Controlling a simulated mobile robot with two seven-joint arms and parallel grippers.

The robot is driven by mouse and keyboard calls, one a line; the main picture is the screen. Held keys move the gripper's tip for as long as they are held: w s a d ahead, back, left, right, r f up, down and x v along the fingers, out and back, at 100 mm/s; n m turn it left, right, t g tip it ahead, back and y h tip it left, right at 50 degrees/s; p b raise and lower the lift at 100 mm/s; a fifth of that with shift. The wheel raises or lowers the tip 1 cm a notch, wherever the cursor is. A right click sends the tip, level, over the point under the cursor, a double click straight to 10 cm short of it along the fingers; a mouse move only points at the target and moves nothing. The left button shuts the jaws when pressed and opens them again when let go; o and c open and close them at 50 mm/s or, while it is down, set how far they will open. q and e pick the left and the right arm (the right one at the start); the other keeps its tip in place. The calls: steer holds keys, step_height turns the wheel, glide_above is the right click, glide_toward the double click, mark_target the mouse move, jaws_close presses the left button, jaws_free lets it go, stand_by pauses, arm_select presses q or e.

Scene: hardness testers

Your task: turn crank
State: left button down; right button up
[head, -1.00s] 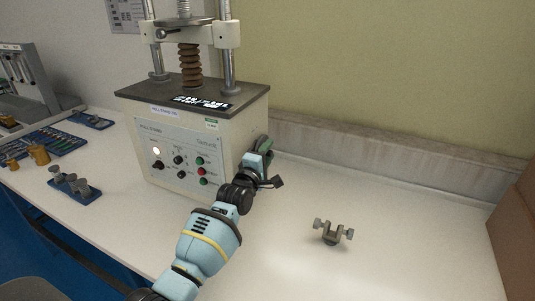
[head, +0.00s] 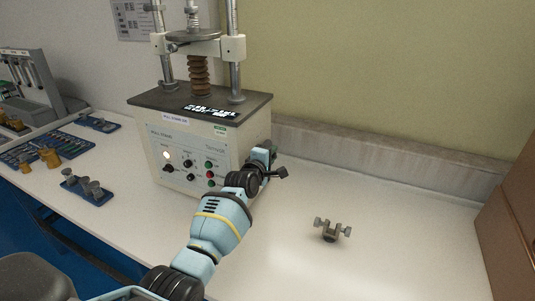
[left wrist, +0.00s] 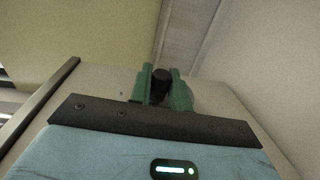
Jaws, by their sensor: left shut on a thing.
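The pull stand (head: 205,150) is a white box with a dark top, front buttons and a threaded column, standing on the bench. My left gripper (head: 268,154) is at the box's right side, low down. In the left wrist view its green fingers (left wrist: 160,88) are shut on a round black crank handle (left wrist: 160,84), close to the box's pale side wall. The rest of the crank is hidden behind the fingers, so its angle cannot be told. My right gripper is not in view.
A small metal clamp (head: 331,231) lies on the white bench to the right of my left arm. Blue trays with metal parts (head: 88,188) lie at the left. A brown box (head: 508,232) stands at the right edge. The bench between clamp and back wall is clear.

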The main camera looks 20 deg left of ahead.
arm_select(q)
steer(key=g, duration=0.1)
steer(key=r+g+p, duration=0.1)
steer(key=shift+w+d+r+g, duration=0.1)
steer(key=shift+w+g, duration=0.2)
steer(key=shift+w, duration=0.05)
steer(key=shift+w+g, duration=0.15)
steer(key=shift+g, duration=0.55)
steer(key=c, duration=1.4)
jaws_free()
steer(key=shift+o, duration=0.2)
steer(key=v, duration=0.7)
steer(key=shift+s+r, duration=0.2)
steer(key=shift+s, duration=0.15)
